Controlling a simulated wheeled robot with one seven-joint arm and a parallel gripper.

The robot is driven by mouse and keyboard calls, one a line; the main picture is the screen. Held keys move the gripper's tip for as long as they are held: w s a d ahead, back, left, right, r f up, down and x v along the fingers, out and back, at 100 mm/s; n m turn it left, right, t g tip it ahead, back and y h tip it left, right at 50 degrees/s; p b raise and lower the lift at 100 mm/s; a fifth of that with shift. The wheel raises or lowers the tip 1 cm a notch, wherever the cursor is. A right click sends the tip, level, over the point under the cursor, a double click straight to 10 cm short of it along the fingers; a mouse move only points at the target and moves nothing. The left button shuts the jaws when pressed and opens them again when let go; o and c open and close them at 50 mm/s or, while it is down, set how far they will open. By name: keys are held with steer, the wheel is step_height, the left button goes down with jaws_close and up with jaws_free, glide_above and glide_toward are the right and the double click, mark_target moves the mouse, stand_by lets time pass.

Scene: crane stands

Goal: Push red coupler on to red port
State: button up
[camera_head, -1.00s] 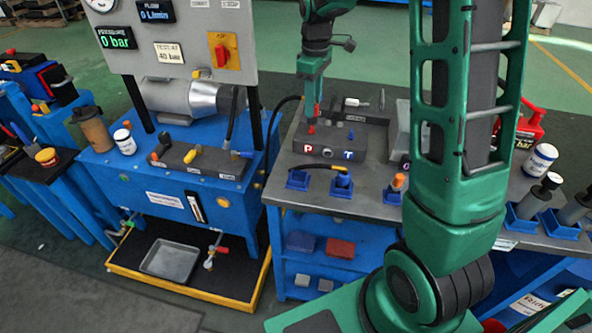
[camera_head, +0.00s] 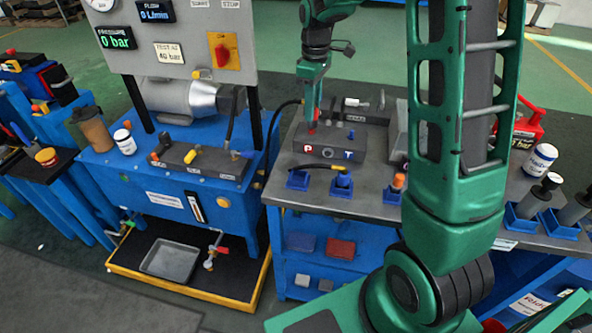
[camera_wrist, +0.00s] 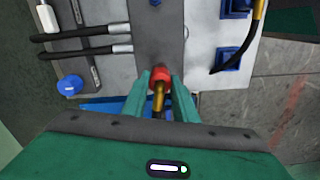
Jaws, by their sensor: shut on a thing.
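My gripper (camera_head: 311,118) is upright over the left part of the dark block (camera_head: 343,139), which carries a red P label and a blue T label. In the wrist view, my gripper (camera_wrist: 161,88) is shut on the red coupler (camera_wrist: 160,73), with a brass-coloured body between the fingers. The red coupler (camera_head: 312,127) shows as a small red tip under the fingers in the head view, at the block's top behind the P label. The red port is hidden beneath it. I cannot tell whether the coupler is seated.
Blue holders (camera_head: 298,180) line the bench's front edge, one with a yellow-and-black hose (camera_head: 322,168). A grey plate stands right of the block. A gauge panel (camera_head: 170,40) stands at left.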

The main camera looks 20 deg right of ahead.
steer(key=shift+f, duration=0.7)
steer(key=o, duration=1.2)
steer(key=shift+r, duration=2.5)
steer(key=shift+r, duration=0.1)
step_height(320, 180, up, 11)
steer(key=shift+f, duration=0.2)
steer(key=s+d+f+m, duration=0.2)
steer(key=s+m, duration=0.3)
steer(key=s, duration=0.7)
steer(key=s+d+f+m, duration=0.2)
steer(key=s+f+m, duration=0.3)
steer(key=s, duration=0.7)
steer(key=s+d+f+m, duration=0.2)
steer(key=s+f+m, duration=0.2)
steer(key=s, duration=0.8)
steer(key=shift+s+d+m, duration=0.2)
steer(key=shift+d+m, duration=0.15)
steer(key=shift+m, duration=0.05)
